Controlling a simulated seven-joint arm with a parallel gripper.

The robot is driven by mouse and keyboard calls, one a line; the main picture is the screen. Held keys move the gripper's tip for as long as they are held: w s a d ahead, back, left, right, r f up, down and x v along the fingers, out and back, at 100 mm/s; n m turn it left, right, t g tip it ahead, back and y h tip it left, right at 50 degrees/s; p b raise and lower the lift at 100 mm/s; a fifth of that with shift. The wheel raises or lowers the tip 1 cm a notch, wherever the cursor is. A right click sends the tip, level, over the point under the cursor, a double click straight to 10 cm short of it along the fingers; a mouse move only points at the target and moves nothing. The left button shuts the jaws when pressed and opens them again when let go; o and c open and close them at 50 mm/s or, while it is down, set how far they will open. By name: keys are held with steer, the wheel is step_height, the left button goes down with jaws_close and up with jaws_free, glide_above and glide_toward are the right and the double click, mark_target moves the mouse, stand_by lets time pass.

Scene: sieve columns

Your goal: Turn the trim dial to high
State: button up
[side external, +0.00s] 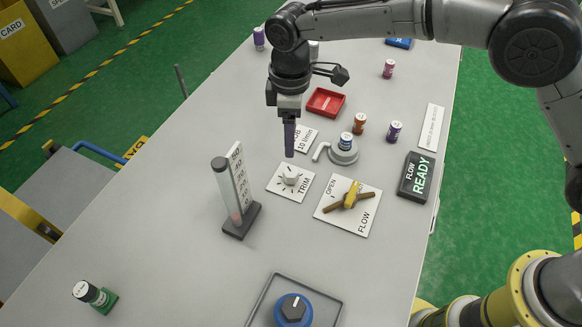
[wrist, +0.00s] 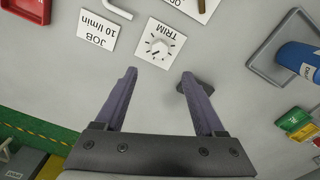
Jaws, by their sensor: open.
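The trim dial (side external: 290,175) is a small white knob on a white square plate marked TRIM, flat on the grey table. It also shows in the wrist view (wrist: 159,48), just beyond and between my open fingertips. My gripper (side external: 289,152) points down above the far edge of the trim plate, apart from the dial. In the wrist view my gripper (wrist: 158,80) has its two purple fingers spread with nothing between them. The dial's pointer mark is too small to read for certain.
A clear flow tube (side external: 228,190) with a scale stands left of the dial. A JOB 10 l/min card (side external: 304,138) lies behind.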

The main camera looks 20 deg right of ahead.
mark_target(291, 172)
step_height(291, 172, down, 12)
steer(key=shift+f, duration=0.15)
stand_by(0.4)
jaws_close()
